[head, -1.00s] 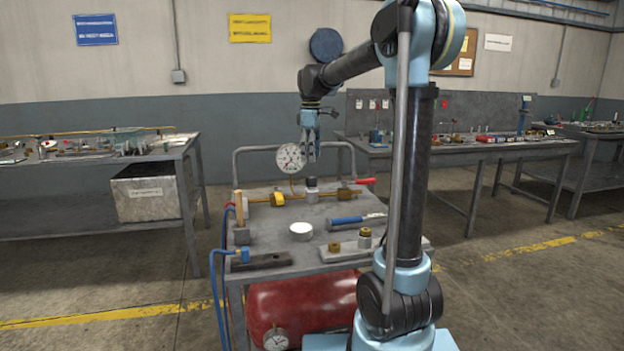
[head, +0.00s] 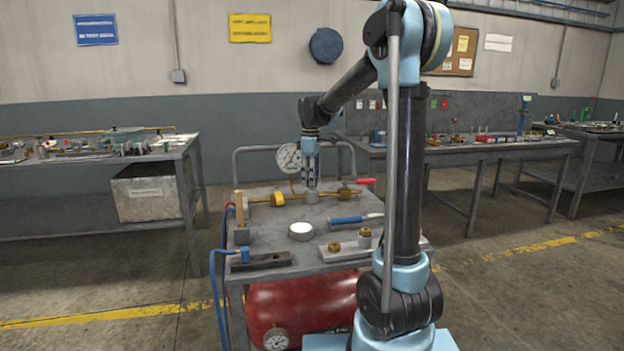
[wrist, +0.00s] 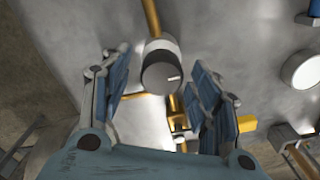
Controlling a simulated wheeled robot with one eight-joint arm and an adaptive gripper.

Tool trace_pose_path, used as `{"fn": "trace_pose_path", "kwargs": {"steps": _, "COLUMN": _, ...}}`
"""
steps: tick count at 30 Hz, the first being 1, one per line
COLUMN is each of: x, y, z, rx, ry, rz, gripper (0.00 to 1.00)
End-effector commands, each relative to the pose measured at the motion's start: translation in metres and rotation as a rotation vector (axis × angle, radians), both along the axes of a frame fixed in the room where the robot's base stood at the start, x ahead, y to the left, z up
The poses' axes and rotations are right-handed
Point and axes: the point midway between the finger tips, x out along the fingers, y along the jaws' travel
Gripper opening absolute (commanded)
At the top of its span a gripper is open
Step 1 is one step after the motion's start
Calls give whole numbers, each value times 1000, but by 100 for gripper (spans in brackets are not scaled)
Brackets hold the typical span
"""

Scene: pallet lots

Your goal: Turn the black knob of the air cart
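The air cart (head: 270,245) stands in front of me with a grey top and a red tank (head: 305,308) below. The black knob (wrist: 160,74) shows in the wrist view as a dark round cap with a white mark, on a pale regulator body (head: 311,197) set in a brass pipe. In the head view the knob is mostly hidden by my gripper (head: 310,181). My gripper is open, pointing down, with one finger on each side of the knob. In the wrist view (wrist: 160,90) gaps show between the fingers and the knob; contact is not visible.
A dial gauge (head: 289,158) stands close left of the gripper. A yellow fitting (head: 278,199) and a red lever (head: 366,181) flank the regulator. A rail stands behind.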

Motion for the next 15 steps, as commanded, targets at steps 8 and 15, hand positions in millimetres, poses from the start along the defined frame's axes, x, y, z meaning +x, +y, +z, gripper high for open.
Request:
{"fn": "trace_pose_path", "kwargs": {"steps": 8, "x": 1, "y": -1, "z": 0, "rx": 0, "ry": 0, "rz": -1, "gripper": 12}}
{"fn": "trace_pose_path", "kwargs": {"steps": 15, "x": 2, "y": -5, "z": 0, "rx": -1, "ry": -2, "rz": -26, "gripper": 12}}
